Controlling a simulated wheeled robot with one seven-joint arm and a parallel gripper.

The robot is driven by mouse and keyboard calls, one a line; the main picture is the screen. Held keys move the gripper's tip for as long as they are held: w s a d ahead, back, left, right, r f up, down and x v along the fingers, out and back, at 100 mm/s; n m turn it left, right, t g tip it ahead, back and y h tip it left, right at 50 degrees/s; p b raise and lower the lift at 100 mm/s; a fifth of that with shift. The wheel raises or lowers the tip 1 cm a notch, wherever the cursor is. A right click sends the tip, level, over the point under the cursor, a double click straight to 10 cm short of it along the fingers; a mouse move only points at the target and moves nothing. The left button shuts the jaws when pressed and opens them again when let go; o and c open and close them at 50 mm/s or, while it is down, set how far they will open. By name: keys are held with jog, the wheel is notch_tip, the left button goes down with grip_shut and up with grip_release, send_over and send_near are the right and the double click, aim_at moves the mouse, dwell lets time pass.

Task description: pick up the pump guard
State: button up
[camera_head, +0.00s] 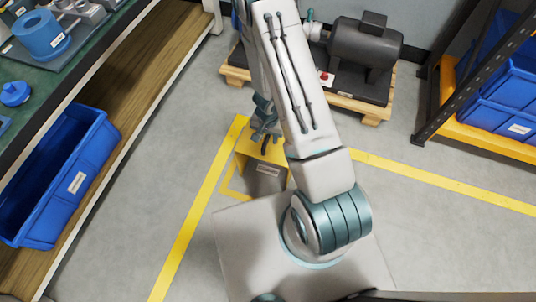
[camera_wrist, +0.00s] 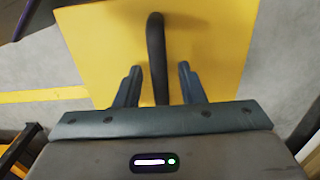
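The pump guard, a yellow box-like cover (camera_head: 240,170) with a labelled front, stands on the floor behind my base in the head view. My arm partly hides it. In the wrist view its flat yellow top (camera_wrist: 215,50) fills the middle, with a dark bar handle (camera_wrist: 156,50) running up the picture. My gripper (camera_wrist: 157,75) is open, with one finger on each side of the handle and a visible gap on both sides. In the head view my gripper (camera_head: 264,135) is just over the guard's top; I cannot tell whether it touches.
A dark motor and pump (camera_head: 365,48) sits on a wooden pallet (camera_head: 345,103) behind. A rack with blue bins (camera_head: 500,105) is at right. A workbench with a blue bin (camera_head: 85,175) on its lower shelf is at left. Yellow lines (camera_head: 190,235) mark the clear grey floor.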

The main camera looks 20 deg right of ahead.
grip_shut()
dwell(1.5)
